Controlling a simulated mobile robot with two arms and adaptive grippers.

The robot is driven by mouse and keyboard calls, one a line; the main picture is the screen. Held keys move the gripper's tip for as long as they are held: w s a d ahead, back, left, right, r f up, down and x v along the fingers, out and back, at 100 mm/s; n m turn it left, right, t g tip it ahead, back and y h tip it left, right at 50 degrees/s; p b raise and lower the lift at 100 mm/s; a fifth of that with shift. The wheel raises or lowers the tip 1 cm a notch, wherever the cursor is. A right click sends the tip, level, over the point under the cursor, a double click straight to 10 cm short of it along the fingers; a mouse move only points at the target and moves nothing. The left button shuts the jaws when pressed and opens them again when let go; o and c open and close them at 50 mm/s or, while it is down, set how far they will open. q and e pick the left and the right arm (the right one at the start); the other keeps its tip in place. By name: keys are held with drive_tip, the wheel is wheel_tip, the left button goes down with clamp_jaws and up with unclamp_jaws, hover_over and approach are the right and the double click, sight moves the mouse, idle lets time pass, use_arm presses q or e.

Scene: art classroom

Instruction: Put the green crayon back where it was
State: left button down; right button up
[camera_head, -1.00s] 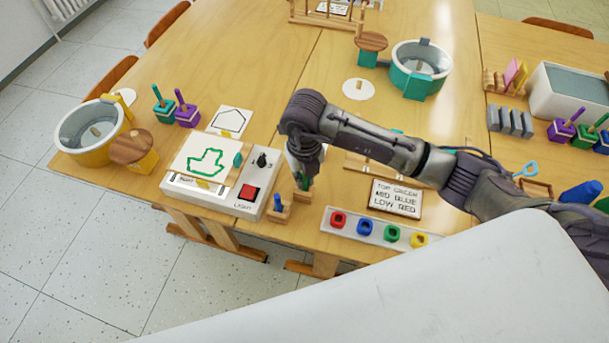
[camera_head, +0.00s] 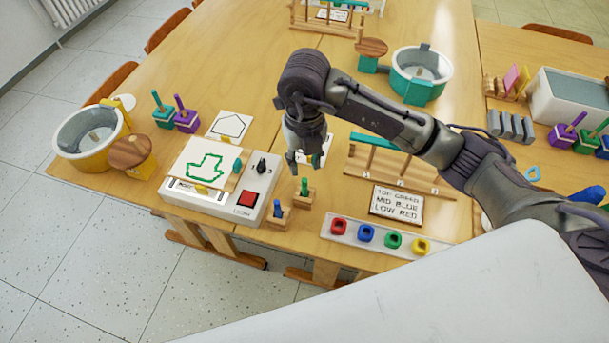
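The green crayon (camera_head: 304,184) stands upright in a small wooden block holder (camera_head: 303,198) beside the white light box. My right gripper (camera_head: 305,163) hangs just above and slightly behind the crayon, apart from it. Its fingers look spread, with nothing between them. A green boat-shaped outline (camera_head: 204,167) is drawn on the sheet on the light box (camera_head: 214,204). My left gripper is not in view.
A blue crayon (camera_head: 277,208) stands in another wooden holder nearby. A tray (camera_head: 348,233) of coloured pieces, a sign (camera_head: 397,203) and a wooden rack (camera_head: 400,177) lie to the right.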

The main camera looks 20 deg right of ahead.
wheel_tip(320, 180, up, 4)
drive_tip(key=shift+f, duration=0.15)
